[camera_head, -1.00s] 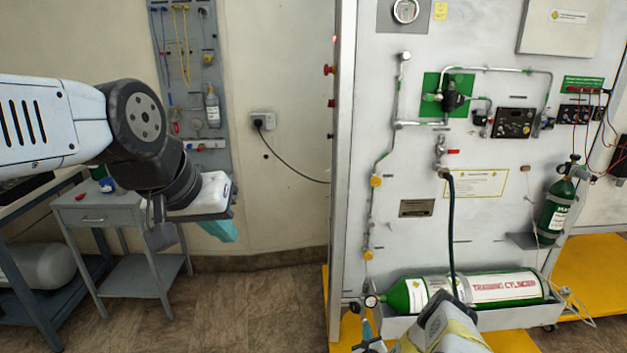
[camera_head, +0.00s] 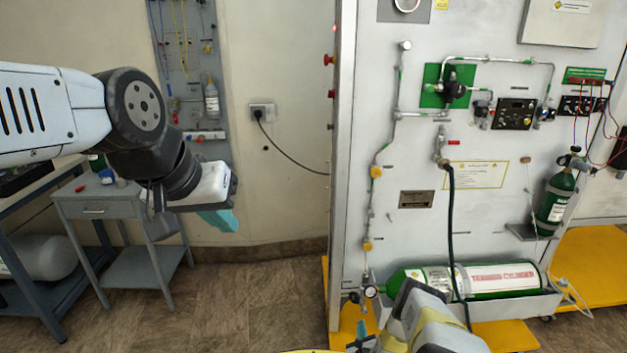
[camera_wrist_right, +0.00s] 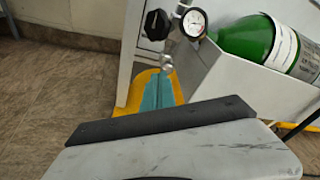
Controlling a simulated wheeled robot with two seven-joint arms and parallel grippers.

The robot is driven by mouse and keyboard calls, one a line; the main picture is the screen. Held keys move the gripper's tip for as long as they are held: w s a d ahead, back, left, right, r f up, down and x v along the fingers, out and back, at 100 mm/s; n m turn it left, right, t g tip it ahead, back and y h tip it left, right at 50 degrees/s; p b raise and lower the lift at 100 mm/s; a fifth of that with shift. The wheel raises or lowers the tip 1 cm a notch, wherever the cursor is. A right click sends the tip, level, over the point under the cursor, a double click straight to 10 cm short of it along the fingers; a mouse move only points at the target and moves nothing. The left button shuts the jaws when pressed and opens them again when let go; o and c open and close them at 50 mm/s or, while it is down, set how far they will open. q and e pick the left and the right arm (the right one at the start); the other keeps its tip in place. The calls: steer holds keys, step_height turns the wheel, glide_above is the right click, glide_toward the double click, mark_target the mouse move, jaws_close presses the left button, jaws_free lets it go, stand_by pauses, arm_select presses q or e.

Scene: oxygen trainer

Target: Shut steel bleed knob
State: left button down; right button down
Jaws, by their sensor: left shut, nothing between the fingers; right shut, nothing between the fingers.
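A small steel knob (camera_wrist_right: 167,62), which I take for the bleed knob, sits below the pressure gauge (camera_wrist_right: 193,23) and black knob (camera_wrist_right: 157,24) in the right wrist view. My right gripper (camera_wrist_right: 159,90) has its teal fingers together, pointing at the steel knob; their tips are just below it in the picture. I cannot tell whether they touch it. In the head view my right gripper (camera_head: 361,332) is low in front of the panel, below the gauge (camera_head: 370,291); the steel knob is too small to make out there. My left gripper (camera_head: 219,220) is shut and empty in the air at left.
The green training cylinder (camera_head: 490,278) lies in a grey tray (camera_head: 515,306) right of the gauge. The panel (camera_head: 430,230) carries pipes and a dark hose (camera_head: 452,225). A yellow base (camera_head: 340,322) lies below. A grey side table (camera_head: 95,208) stands at left. Floor between is clear.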

mark_target(365, 310)
steer(key=r+x, duration=0.1)
steer(key=x, duration=0.5)
steer(key=shift+w+a, duration=0.25)
steer(key=shift+a, duration=0.15)
steer(key=shift+r, duration=0.1)
steer(key=shift+d, duration=0.25)
steer(key=shift+d+r, duration=0.45)
steer(key=shift+d, duration=0.45)
stand_by(0.6)
steer(key=shift+r, duration=0.2)
steer(key=shift+r, duration=0.15)
steer(key=shift+d+f+v, duration=0.1)
steer(key=shift+f+v, duration=0.05)
steer(key=shift+v, duration=0.8)
steer(key=shift+d+f+v, duration=0.1)
steer(key=shift+f+v, duration=0.05)
steer(key=shift+v, duration=0.85)
steer(key=shift+d+f+v, duration=0.1)
steer(key=shift+f+v, duration=0.1)
steer(key=shift+v, duration=0.75)
steer(key=shift+s+n, duration=0.15)
steer(key=shift+n, duration=0.15)
